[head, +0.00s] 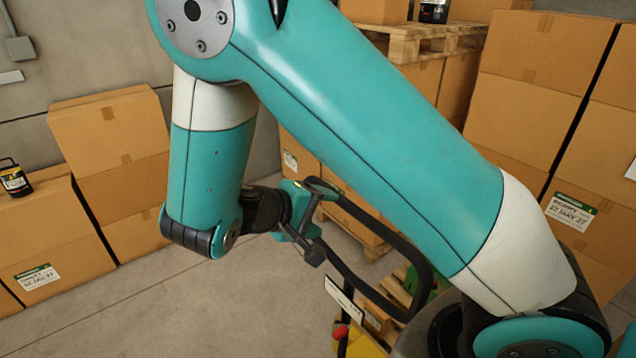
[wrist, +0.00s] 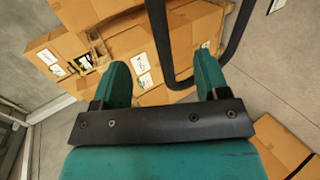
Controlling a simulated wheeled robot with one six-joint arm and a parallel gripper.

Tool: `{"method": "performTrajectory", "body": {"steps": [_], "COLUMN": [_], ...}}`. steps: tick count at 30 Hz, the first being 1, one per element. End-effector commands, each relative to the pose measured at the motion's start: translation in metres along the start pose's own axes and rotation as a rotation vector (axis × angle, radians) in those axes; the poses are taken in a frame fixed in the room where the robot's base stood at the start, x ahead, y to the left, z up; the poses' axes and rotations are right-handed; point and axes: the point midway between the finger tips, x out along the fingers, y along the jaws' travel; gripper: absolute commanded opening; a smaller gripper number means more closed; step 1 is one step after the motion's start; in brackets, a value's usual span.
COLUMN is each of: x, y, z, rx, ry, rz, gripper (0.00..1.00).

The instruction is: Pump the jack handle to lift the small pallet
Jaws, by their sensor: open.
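The black looped jack handle (head: 428,276) rises from a yellow jack (head: 360,346) at the bottom of the head view. My gripper (head: 318,217) is open at the left end of the loop. In the wrist view the handle (wrist: 160,45) shows between and past the two open fingers (wrist: 162,68), its curved end close to the right finger. I cannot tell whether a finger touches it. A wooden pallet (head: 393,293) shows partly behind the handle, with something green on or beside it. My arm and the handle hide much of that area.
Stacked cardboard boxes (head: 110,150) stand at the left, with a dark container (head: 14,178) on one. More boxes (head: 530,85) fill the right. A loaded pallet (head: 415,38) stands high at the back. Bare floor (head: 200,305) lies at lower left.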

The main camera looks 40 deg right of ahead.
Motion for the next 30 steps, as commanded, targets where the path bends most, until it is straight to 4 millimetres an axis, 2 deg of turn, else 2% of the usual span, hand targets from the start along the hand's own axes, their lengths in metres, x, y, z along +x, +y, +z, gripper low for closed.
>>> {"method": "performTrajectory", "body": {"steps": [5,21,30], "x": [0.014,0.095,0.118], "y": [-0.001,0.000,0.002], "z": [0.000,0.000,0.000], "rx": [0.005,0.005,0.003], "ry": [-0.001,-0.004,-0.001], "rz": [0.015,0.013,0.012], "gripper": [0.68,0.68,0.68]}}
